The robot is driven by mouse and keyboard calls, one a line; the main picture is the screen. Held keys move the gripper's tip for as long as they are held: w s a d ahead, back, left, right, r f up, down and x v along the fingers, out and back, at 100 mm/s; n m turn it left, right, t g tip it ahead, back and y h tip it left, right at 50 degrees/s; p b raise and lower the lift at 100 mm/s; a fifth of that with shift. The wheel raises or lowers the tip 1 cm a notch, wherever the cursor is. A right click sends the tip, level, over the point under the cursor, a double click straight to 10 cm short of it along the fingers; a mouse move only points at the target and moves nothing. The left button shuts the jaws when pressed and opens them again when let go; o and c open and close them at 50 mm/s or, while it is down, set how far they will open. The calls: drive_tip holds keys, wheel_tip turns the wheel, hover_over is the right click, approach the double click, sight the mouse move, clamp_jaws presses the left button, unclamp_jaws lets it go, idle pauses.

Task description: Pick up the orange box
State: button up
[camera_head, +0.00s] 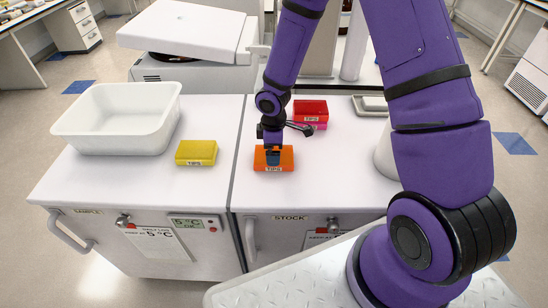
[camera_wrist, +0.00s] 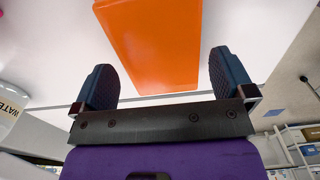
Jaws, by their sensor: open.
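The orange box (camera_head: 285,160), labelled TIPS on its front, lies on the white top of the right cabinet marked STOCK. My gripper (camera_head: 273,155) is right over it in the head view and partly hides its top. In the wrist view the orange box (camera_wrist: 152,45) fills the upper middle, beyond and between the two dark fingers of my open gripper (camera_wrist: 162,82). The fingers stand wide apart with nothing held. The head view does not show clearly whether the fingertips touch the box.
A yellow TIPS box (camera_head: 196,152) and a white bin (camera_head: 118,120) stand to the left. A red box (camera_head: 310,109) stands behind the orange one, with a grey tray (camera_head: 371,106) to its right. A white machine (camera_head: 190,45) is at the back. The cabinet top left of the orange box is clear.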

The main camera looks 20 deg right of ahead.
drive_tip(key=shift+d+f, duration=0.1)
drive_tip(key=shift+f, duration=1.45)
drive_tip(key=c, duration=0.7)
